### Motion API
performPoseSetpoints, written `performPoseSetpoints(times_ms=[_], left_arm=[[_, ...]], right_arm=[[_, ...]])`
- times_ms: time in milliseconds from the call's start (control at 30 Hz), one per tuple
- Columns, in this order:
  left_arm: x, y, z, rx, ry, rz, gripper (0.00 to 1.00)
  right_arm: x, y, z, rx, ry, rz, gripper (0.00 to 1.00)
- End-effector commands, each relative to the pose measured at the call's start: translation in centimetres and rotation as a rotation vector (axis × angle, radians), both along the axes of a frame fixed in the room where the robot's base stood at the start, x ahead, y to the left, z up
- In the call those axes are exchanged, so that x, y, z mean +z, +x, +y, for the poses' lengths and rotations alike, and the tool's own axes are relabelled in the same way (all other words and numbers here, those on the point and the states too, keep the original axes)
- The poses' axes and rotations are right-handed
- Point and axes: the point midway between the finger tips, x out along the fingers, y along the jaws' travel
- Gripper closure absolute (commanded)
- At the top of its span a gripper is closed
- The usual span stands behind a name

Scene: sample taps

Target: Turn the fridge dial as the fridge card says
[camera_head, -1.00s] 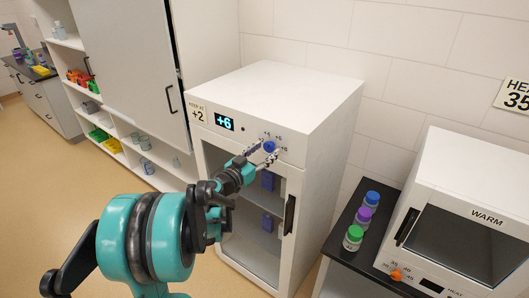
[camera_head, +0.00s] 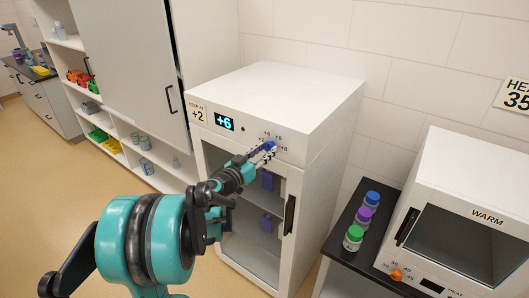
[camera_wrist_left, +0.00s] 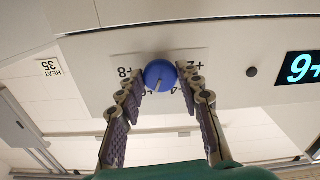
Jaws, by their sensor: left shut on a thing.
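The fridge (camera_head: 330,110) is a white cabinet with a glass door. Its card (camera_head: 197,114) reads "KEEP AT +2". The lit display (camera_head: 225,123) reads +6. The blue dial (camera_head: 271,145) sits on the front panel among printed numbers, partly covered by my fingers. In the left wrist view, upside down, the dial (camera_wrist_left: 160,74) carries a pale mark, and +8 and +2 show beside it. My left gripper (camera_head: 265,150) is shut on the dial, one finger on each side. The same gripper (camera_wrist_left: 160,88) fills the lower middle of the wrist view. My right gripper is out of view.
The fridge door handle (camera_head: 290,215) stands out below the dial. A warming cabinet (camera_head: 470,215) stands at the right, with several capped bottles (camera_head: 363,218) on the dark bench beside it. Shelves and a tall cupboard (camera_head: 130,60) are at the left.

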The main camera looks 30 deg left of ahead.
Motion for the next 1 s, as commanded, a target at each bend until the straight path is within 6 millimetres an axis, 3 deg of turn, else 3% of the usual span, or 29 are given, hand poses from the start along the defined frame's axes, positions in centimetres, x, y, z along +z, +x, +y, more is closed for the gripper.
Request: performPoseSetpoints(times_ms=[1000], left_arm=[[0.1,0.0,-0.1,0.002,-0.938,0.072,0.93]], right_arm=[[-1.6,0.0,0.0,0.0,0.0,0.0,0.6]])
